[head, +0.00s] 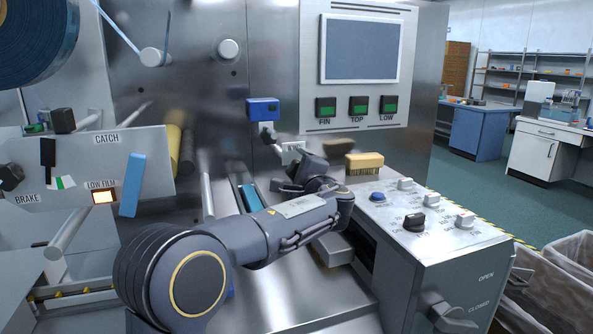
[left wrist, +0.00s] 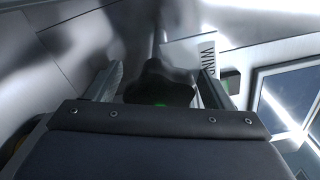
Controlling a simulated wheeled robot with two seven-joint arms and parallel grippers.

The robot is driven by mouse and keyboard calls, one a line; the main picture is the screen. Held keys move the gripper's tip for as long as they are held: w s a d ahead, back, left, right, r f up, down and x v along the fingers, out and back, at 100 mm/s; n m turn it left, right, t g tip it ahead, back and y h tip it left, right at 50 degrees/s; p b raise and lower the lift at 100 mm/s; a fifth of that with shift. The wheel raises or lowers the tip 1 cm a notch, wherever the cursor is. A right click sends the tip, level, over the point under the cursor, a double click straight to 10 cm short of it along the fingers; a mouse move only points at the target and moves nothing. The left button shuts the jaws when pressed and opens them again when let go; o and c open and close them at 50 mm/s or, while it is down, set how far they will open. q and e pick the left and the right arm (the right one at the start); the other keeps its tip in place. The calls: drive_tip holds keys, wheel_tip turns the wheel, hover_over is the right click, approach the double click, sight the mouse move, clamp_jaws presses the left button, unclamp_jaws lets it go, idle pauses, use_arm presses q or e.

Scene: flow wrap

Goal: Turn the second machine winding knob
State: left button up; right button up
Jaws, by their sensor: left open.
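The winding knob (left wrist: 158,84) is a dark, lobed knob in the left wrist view, beside a pale plate lettered WIND (left wrist: 208,57). My left gripper (left wrist: 163,88) is open, with one finger on each side of the knob. Gaps show between fingers and knob, so contact cannot be told. In the head view my left gripper (head: 288,168) is up against the machine's steel front, below the blue box (head: 263,109). The wrist and gripper hide the knob there. My right gripper is not in view.
A control top with a black selector (head: 414,222), a blue button (head: 377,197) and a yellow brush (head: 364,161) lies close right of my forearm. A screen panel (head: 361,52) stands above. A film roll (head: 35,40) and a CATCH panel (head: 95,160) are at left.

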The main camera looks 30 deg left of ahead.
use_arm(q)
drive_tip(key=b+v, duration=0.1)
drive_tip(key=v, duration=0.7)
